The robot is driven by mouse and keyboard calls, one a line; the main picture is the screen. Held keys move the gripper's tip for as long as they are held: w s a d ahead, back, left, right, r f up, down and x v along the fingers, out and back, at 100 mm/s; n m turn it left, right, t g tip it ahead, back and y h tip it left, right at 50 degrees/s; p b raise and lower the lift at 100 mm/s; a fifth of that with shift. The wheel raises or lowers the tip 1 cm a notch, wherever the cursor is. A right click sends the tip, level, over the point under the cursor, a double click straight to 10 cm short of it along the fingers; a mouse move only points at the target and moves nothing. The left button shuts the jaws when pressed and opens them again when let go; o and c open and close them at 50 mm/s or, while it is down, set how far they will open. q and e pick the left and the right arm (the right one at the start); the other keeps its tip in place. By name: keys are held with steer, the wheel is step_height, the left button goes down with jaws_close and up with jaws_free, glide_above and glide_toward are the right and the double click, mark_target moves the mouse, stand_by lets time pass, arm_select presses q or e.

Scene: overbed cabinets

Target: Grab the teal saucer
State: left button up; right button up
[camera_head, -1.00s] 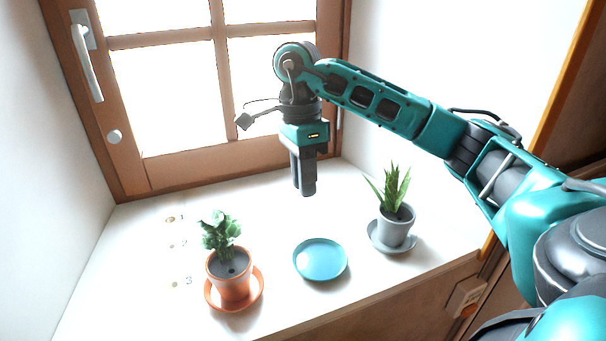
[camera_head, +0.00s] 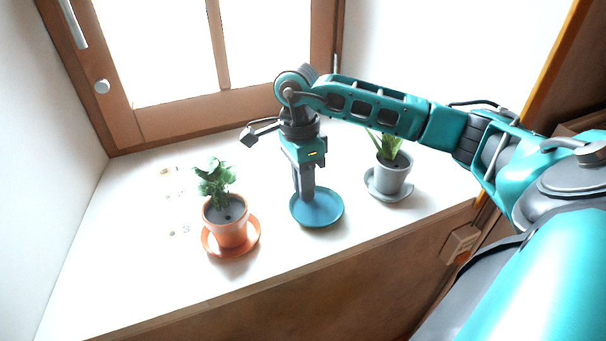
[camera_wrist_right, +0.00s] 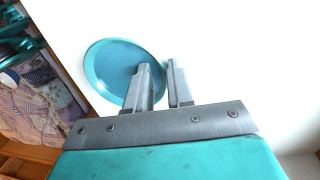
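The teal saucer (camera_head: 322,211) lies empty on the white sill between two potted plants. It also shows in the wrist view (camera_wrist_right: 112,65). My right gripper (camera_head: 306,199) points down at the saucer's left back part in the head view. In the wrist view the right gripper's fingers (camera_wrist_right: 160,72) are a small gap apart. One finger overlaps the saucer and the other is just outside its rim. I cannot tell whether the fingertips touch it. My left gripper is not in view.
A terracotta pot (camera_head: 228,222) with a leafy plant stands on an orange saucer (camera_head: 246,246) to the left. A grey pot (camera_head: 393,175) on a grey saucer (camera_head: 378,190) stands to the right, close to my right forearm. The window (camera_head: 200,118) is behind. The sill's front edge is clear.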

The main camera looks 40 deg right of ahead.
jaws_close()
steer(key=shift+s+a, duration=0.1)
steer(key=shift+s, duration=0.05)
stand_by(0.4)
